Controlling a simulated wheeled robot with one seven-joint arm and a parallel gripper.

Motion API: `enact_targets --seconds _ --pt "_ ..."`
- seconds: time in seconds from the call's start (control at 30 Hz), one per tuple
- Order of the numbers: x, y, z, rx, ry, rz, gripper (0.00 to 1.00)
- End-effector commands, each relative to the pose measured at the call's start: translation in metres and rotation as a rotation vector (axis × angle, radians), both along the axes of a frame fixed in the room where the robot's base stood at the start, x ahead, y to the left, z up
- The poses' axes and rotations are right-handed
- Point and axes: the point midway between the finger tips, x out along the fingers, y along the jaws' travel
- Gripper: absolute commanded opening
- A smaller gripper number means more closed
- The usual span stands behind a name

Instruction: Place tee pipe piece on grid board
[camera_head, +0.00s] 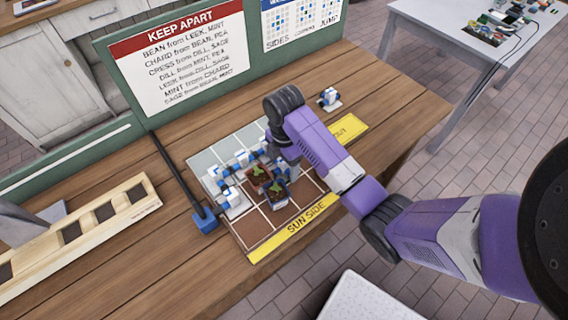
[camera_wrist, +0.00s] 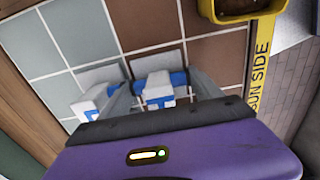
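The grid board (camera_head: 262,228) lies on the wooden table, with grey and brown squares. My gripper (camera_head: 277,158) is low over its middle, partly hidden by my wrist. In the wrist view, my gripper (camera_wrist: 163,90) has a white and blue pipe piece (camera_wrist: 158,88) between its fingers, and they seem closed on it. Its tee shape is not clear, and I cannot tell whether it touches the board. Another white and blue piece (camera_wrist: 97,103) stands to its left. Several pipe pieces (camera_head: 232,197) stand on the board's left part.
A yellow pot (camera_wrist: 238,9) shows in the wrist view. A loose white and blue piece (camera_head: 330,99) lies beyond the board. Brown squares near the SUN SIDE strip (camera_head: 300,228) are bare.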

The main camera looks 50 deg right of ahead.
Motion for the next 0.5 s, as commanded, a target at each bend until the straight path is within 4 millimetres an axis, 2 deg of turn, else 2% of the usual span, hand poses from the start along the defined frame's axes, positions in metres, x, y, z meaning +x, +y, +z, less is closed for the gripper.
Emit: enact_targets --seconds 0.37,0.5 --pt "0.0 0.0 0.002 0.0 -0.001 0.0 0.88" --pt "0.0 0.0 0.011 0.0 -0.001 0.0 0.88"
